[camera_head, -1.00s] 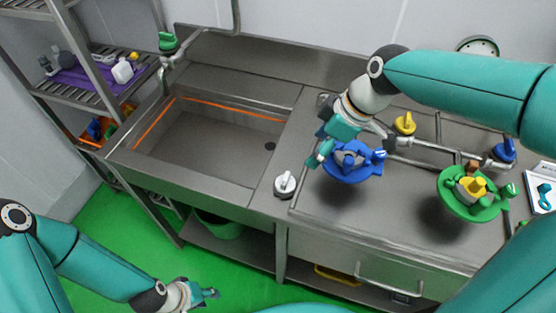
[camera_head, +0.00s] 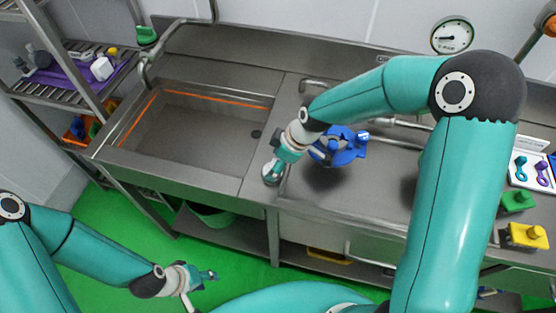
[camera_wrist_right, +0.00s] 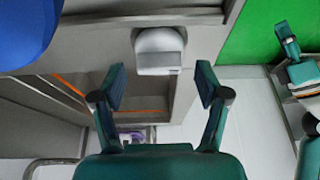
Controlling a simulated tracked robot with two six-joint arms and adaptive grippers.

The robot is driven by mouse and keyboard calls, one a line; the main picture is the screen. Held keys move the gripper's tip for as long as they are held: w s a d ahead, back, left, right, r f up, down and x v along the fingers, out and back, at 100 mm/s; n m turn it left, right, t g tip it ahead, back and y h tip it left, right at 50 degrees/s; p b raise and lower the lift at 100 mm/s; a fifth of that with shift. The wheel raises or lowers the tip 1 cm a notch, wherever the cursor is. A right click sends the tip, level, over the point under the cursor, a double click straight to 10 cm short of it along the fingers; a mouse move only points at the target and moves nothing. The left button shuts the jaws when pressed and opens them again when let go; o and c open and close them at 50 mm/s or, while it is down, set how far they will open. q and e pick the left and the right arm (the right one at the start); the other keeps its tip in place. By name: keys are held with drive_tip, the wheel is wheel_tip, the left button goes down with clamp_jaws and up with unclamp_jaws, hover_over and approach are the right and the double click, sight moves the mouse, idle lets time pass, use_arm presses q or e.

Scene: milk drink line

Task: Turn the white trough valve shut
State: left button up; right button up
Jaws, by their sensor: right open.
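The white trough valve (camera_wrist_right: 160,48) shows in the right wrist view, at the steel edge beyond and between my right fingertips. In the head view the valve (camera_head: 270,176) is at the trough's front right corner, mostly hidden by my right gripper (camera_head: 276,165). My right gripper (camera_wrist_right: 161,82) is open with nothing between its fingers; I cannot tell whether it touches the valve. My left gripper (camera_head: 206,276) hangs low over the green floor, away from the valve; its opening is too small to judge.
The steel trough (camera_head: 178,185) lies left of the valve. A blue plate with blue parts (camera_head: 345,152) is close to its right. A green valve (camera_head: 147,35) is on the trough's back pipe. A shelf rack (camera_head: 75,75) stands at the left.

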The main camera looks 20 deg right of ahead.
drive_tip(key=shift+w+a+f, duration=0.1)
drive_tip(key=shift+a+f, duration=0.05)
drive_tip(key=shift+f, duration=0.35)
